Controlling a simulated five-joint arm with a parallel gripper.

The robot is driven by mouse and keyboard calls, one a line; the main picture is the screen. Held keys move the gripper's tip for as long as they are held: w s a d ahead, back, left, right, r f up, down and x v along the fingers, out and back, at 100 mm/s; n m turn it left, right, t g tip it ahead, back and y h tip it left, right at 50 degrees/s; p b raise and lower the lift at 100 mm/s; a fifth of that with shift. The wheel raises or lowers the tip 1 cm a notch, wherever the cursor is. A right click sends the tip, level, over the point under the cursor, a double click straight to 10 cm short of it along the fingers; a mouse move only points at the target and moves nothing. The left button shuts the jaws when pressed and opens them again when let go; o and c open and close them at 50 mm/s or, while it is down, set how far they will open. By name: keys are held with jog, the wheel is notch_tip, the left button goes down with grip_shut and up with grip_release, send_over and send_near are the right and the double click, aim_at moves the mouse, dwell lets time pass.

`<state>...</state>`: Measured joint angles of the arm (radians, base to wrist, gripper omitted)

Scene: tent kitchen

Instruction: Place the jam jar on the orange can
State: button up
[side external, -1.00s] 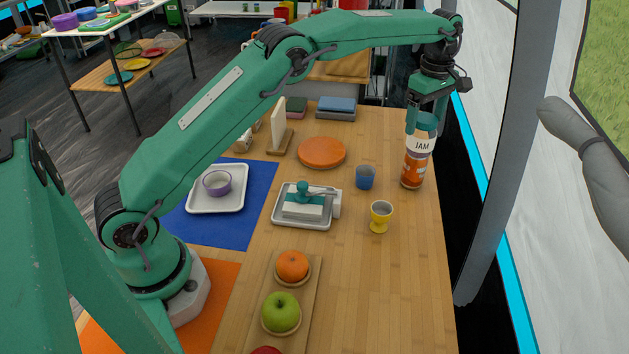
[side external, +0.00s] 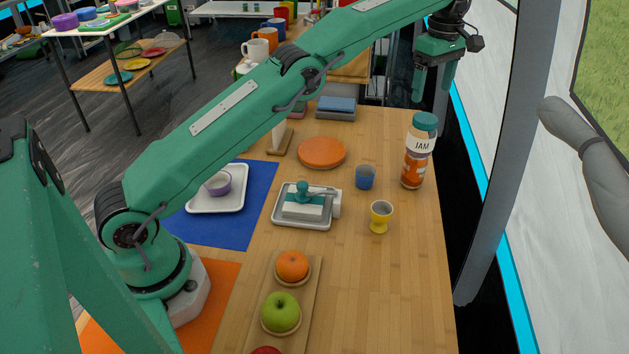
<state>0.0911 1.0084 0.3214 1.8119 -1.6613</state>
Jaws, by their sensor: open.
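The jam jar (side external: 420,143), with a teal lid and a white JAM label, stands upright on top of the orange can (side external: 412,174) near the right edge of the wooden table. The two are stacked and look roughly in line. My gripper (side external: 432,88) is open and empty above the jar, with a gap between its fingertips and the lid.
A blue cup (side external: 365,177) and a yellow egg cup (side external: 381,217) stand left of and in front of the stack. A butter dish (side external: 305,203) and an orange round board (side external: 321,152) lie further left. The table's front right is clear.

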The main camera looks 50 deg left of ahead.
jog(key=shift+r, duration=0.35)
jog(key=shift+s+r, duration=0.1)
jog(key=shift+r, duration=0.05)
dwell(0.6)
jog(key=s+a+r+m+t, duration=0.35)
jog(key=s+r+m, duration=0.7)
jog(key=s, duration=0.55)
jog(key=s+a+f+m+t, duration=0.1)
jog(key=s+f+m, duration=0.2)
jog(key=s, duration=0.9)
jog(key=s+a+f+m+t, duration=0.1)
jog(key=s+f+m, duration=0.3)
jog(key=s+f, duration=0.5)
jog(key=s, duration=0.2)
jog(key=shift+s, duration=0.4)
